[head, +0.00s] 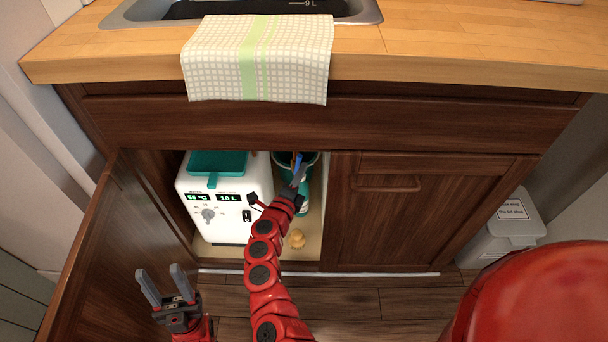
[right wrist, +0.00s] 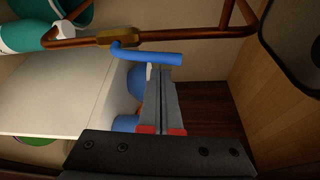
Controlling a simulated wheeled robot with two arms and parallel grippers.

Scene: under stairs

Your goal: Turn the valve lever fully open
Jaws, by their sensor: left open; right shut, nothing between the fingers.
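The valve has a blue lever (right wrist: 152,57) on a brass body (right wrist: 118,37) in a copper pipe (right wrist: 205,33). In the right wrist view the lever lies nearly level, running right from the brass body, roughly along the pipe. In the head view a bit of the blue lever (head: 297,160) shows inside the open cabinet. My right gripper (head: 296,176) reaches into the cabinet. In the right wrist view its fingers (right wrist: 160,70) are shut and empty, with the tips right by the lever; I cannot tell whether they touch it. My left gripper (head: 162,284) is open and empty, outside the cabinet.
A white heater box (head: 215,225) stands left in the cabinet. The left door (head: 120,250) is open; the right door (head: 420,215) is shut. A towel (head: 258,60) hangs above.

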